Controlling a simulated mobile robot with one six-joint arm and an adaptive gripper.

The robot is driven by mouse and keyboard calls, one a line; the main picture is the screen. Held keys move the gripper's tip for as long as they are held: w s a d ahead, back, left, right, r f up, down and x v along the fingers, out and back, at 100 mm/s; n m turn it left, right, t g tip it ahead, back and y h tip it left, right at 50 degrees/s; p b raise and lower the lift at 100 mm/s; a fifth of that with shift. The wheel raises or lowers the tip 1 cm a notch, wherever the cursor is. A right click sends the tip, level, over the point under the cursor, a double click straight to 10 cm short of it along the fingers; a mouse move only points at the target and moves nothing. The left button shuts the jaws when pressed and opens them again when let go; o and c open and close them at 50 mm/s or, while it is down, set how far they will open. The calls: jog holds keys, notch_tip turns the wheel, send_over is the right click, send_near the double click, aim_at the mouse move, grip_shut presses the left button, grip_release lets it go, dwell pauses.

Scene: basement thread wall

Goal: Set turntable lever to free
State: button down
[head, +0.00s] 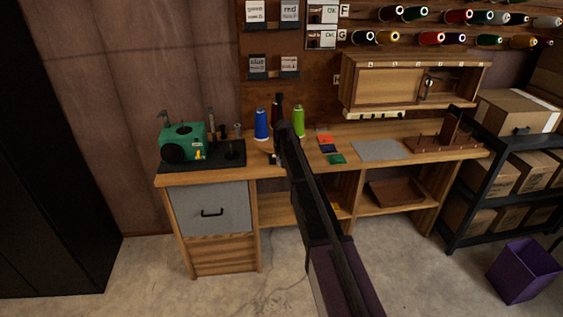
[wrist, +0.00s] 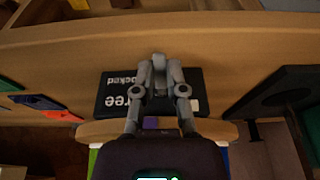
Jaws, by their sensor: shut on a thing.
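In the wrist view a dark plate (wrist: 112,104) carries partly covered white lettering, of which "ree" and "ocked" show. My gripper (wrist: 159,76) is over this plate, its fingers close together around a small grey piece (wrist: 159,64) that looks like the lever. Which word the lever points to I cannot tell. A rounded wooden edge (wrist: 92,131), perhaps the turntable, lies beside the plate.
The wooden bench (head: 370,157) carries a green machine (head: 183,143) at its left end. Coloured swatches (head: 326,147) and a grey mat (head: 381,150) lie right of my arm. A wooden cabinet (head: 385,87) hangs above. A dark shelf rack with boxes stands at right.

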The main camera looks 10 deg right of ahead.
jog(key=shift+w+r+g+p, duration=0.3)
jog(key=shift+g+p, duration=0.1)
jog(key=shift+g, duration=0.5)
jog(key=shift+s+g, duration=0.1)
jog(key=shift+g, duration=0.4)
jog(key=shift+s, duration=0.1)
jog(key=c, duration=0.7)
grip_release()
jog(key=shift+s+f+t, duration=0.1)
jog(key=shift+t, duration=0.2)
